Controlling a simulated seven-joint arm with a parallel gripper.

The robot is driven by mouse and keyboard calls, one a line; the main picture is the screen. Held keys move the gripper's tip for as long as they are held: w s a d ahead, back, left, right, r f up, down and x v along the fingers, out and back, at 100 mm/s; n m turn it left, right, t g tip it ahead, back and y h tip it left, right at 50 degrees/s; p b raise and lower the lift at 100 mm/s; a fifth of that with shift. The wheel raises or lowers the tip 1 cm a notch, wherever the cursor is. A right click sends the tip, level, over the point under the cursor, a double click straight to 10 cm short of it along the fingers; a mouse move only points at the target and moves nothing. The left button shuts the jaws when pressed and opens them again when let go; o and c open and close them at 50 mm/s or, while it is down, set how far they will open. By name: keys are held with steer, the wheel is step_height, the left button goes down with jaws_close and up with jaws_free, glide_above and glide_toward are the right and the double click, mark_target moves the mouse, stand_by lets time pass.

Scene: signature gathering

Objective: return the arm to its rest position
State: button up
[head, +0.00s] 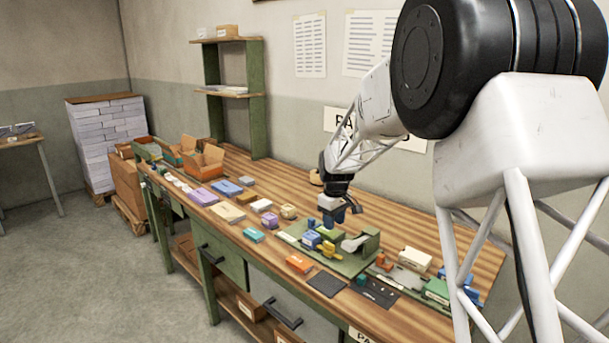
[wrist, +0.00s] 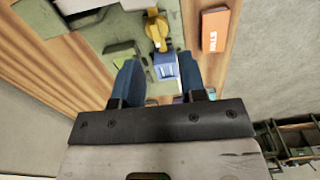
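My gripper (head: 338,216) hangs above the wooden workbench (head: 400,212), near the back edge of a green board, with my arm reaching in from the right. In the wrist view its two blue fingers (wrist: 160,85) are apart with nothing held between them. A blue block with a pale label (wrist: 165,70) shows beyond the fingertips, lower down on the green board. It seems to be the blue block (head: 311,239) in the head view.
The green board (head: 345,264) carries a yellow piece (head: 327,249) and other small parts. An orange box (head: 299,263) lies in front of it. Several coloured boxes line the bench to the left. A green shelf (head: 257,100) stands at the back against the wall.

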steer(key=s+d+r+m, duration=0.15)
steer(key=s+r, duration=0.25)
steer(key=s, duration=0.4)
steer(key=s+d+r+m+t, duration=0.15)
steer(key=s+r, duration=0.25)
steer(key=s, duration=0.5)
steer(key=s+d+r+m, duration=0.15)
steer(key=s+r, duration=0.25)
steer(key=s, duration=0.4)
steer(key=s+d+f+m, duration=0.1)
steer(key=s+m, duration=0.1)
steer(key=s, duration=1.1)
steer(key=s+d+f+m, duration=0.1)
steer(key=s+d+m, duration=0.1)
steer(key=s, duration=1.2)
steer(key=shift+f+t, duration=0.35)
steer(key=shift+t, duration=0.1)
